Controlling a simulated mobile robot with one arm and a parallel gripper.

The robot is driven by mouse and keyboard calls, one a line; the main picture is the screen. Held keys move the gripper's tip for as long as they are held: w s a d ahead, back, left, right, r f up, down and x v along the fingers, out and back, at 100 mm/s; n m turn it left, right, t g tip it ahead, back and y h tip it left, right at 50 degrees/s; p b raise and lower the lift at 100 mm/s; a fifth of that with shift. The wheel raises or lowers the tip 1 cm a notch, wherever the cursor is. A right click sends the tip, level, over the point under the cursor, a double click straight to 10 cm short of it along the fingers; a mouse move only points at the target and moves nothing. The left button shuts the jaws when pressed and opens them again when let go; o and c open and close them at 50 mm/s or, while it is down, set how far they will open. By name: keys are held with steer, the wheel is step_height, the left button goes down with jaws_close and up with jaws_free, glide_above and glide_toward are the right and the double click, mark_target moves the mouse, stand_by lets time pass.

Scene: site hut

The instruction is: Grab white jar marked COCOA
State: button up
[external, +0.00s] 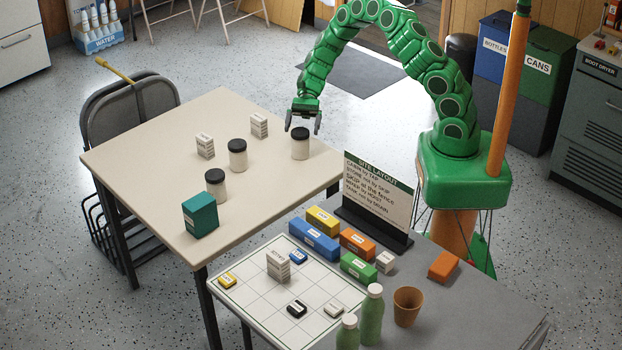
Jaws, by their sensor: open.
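Three white jars with black lids stand upright on the beige table (130,150). One jar (300,150) is near the table's far right edge, one jar (237,162) is near the middle, and one jar (216,192) is nearer the front. No lettering can be read on them, so I cannot tell which is marked COCOA. My gripper (303,127) is open and points down at the far right jar. Its fingers appear either side of the jar's lid; I cannot tell whether they touch it. Nothing is seen held.
Small white boxes (205,146) (259,125) and a teal box (200,216) share the beige table. A grey table (470,310) in front holds a sign (376,192), coloured blocks, green bottles (372,316) and a brown cup (407,307). The beige table's left part is clear.

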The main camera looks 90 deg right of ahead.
mark_target(301, 135)
steer(key=shift+x, duration=2.55)
steer(key=shift+r, duration=0.1)
steer(key=c, duration=1.3)
